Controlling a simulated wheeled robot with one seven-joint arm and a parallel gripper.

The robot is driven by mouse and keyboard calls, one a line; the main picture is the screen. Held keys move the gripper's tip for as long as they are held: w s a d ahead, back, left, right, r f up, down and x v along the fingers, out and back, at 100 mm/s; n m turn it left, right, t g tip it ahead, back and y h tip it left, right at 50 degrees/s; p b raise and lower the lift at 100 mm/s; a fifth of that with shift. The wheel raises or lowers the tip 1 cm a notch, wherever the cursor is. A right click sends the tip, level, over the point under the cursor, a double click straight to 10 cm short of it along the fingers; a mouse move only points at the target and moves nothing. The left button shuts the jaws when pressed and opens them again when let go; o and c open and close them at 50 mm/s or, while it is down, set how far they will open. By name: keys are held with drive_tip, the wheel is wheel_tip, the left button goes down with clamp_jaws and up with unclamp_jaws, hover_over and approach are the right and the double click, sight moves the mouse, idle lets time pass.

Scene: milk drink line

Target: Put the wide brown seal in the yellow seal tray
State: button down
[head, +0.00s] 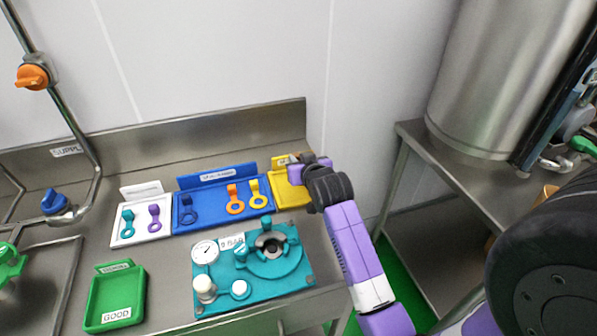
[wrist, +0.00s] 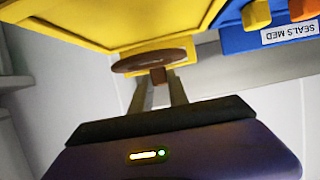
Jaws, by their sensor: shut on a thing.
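The wide brown seal (wrist: 155,61) shows edge-on in the wrist view, with its short tab between my two fingers. My gripper (wrist: 158,86) is shut on that tab. The yellow seal tray (wrist: 70,25) fills the upper left of the wrist view, close to the seal. I cannot tell whether the seal touches it. In the head view my gripper (head: 307,163) is over the right part of the yellow seal tray (head: 288,195), and my arm covers some of that tray. The seal cannot be made out there.
The blue seal tray (head: 222,208) with several coloured seals adjoins the yellow one on the left. A white tray (head: 127,236) lies further left. A teal fixture (head: 215,287) with a gauge stands in front. A green GOOD tray (head: 95,310) sits front left. The wall is close behind.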

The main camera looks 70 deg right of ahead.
drive_tip(key=shift+f, duration=2.2)
drive_tip(key=shift+f, duration=0.15)
drive_tip(key=c, duration=1.3)
unclamp_jaws()
drive_tip(key=v, duration=1.2)
drive_tip(key=shift+d+b, duration=0.1)
drive_tip(key=shift+b, duration=0.2)
drive_tip(key=shift+r, duration=0.2)
